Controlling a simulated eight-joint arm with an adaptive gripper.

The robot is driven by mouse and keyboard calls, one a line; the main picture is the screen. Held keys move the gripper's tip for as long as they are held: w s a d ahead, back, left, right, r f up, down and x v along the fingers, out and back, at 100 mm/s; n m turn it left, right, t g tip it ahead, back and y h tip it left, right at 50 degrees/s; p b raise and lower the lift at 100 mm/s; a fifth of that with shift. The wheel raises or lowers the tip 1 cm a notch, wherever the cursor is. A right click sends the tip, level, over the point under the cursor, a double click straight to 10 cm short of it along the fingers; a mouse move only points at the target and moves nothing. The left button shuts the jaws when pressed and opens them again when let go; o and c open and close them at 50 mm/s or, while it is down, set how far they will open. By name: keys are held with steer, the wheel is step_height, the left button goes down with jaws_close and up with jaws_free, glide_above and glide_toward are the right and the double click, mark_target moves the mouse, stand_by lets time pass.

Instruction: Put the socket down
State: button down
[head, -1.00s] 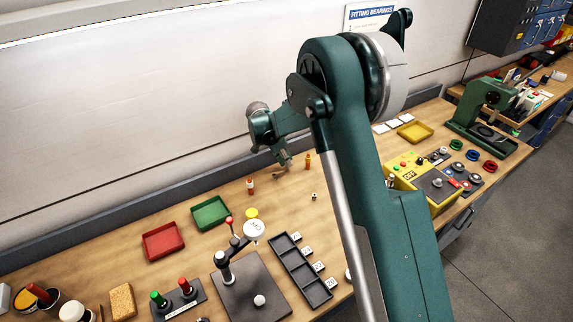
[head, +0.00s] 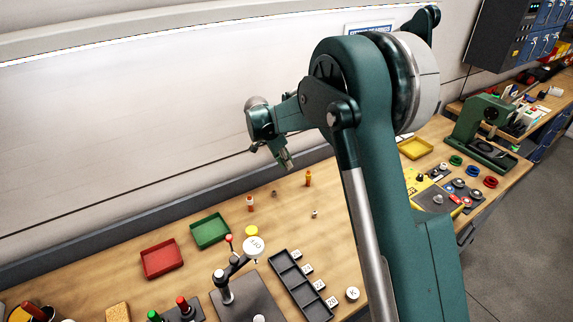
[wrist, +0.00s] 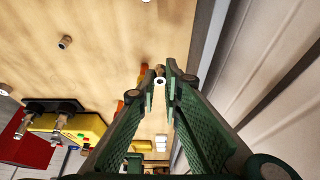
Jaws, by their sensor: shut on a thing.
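My gripper (wrist: 160,85) points downward. Its green fingers are closed around a small, round metal piece with a pale opening (wrist: 159,80), which looks like the socket. The fingers hide most of it. The held socket is too small to make out there. A brownish bit shows just beyond the fingertips in the wrist view; I cannot tell whether it is held.
Orange bottles (head: 250,204) (head: 308,179) stand nearby. Small metal pieces (head: 274,193) (head: 314,214) are on the bench, one close to my gripper.

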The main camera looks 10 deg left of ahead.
stand_by(0.4)
steer(key=s, duration=1.7)
steer(key=shift+r, duration=0.15)
steer(key=shift+f, duration=3.15)
steer(key=shift+f, duration=0.1)
steer(key=shift+f, duration=1.75)
steer(key=shift+f, duration=0.2)
